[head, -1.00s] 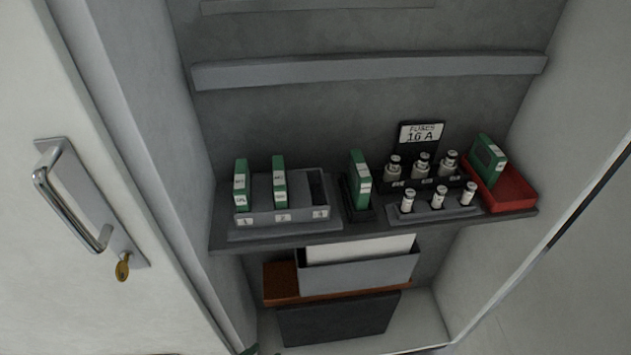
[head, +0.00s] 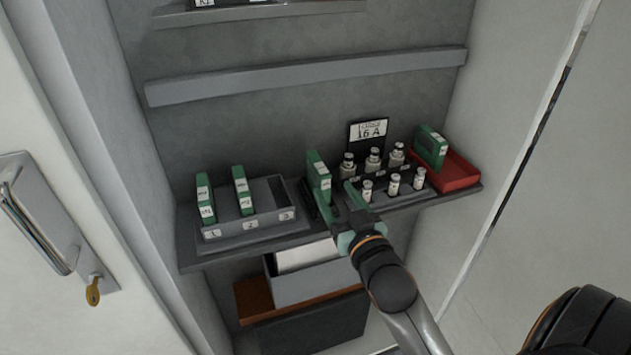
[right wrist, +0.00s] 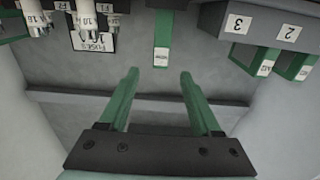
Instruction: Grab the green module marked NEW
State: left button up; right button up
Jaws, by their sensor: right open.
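A green module (head: 318,170) with a white label stands upright in a small black holder between the numbered rack and the fuses. Its label is too small to read for sure. The same module shows in the right wrist view (right wrist: 163,28), beyond the fingertips and roughly centred between them. My right gripper (head: 336,196) is open, with green fingers, just in front of this module and partly covering its lower part and holder. In the right wrist view the jaws (right wrist: 158,75) are empty. My left gripper is not in view.
Two other green modules (head: 205,200) (head: 243,190) stand in the grey rack (head: 250,226) in slots 1 and 2; slot 3 is empty. Fuses (head: 393,184) stand close right of my gripper. A red tray (head: 462,172) holds another green module (head: 431,147).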

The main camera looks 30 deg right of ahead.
aim_at(318, 162)
jog(key=x, duration=0.5)
jog(key=shift+r+p+x, duration=0.2)
jog(key=shift+p+x, duration=0.3)
jog(key=shift+x, duration=2.3)
jog(key=shift+c, duration=0.2)
grip_shut()
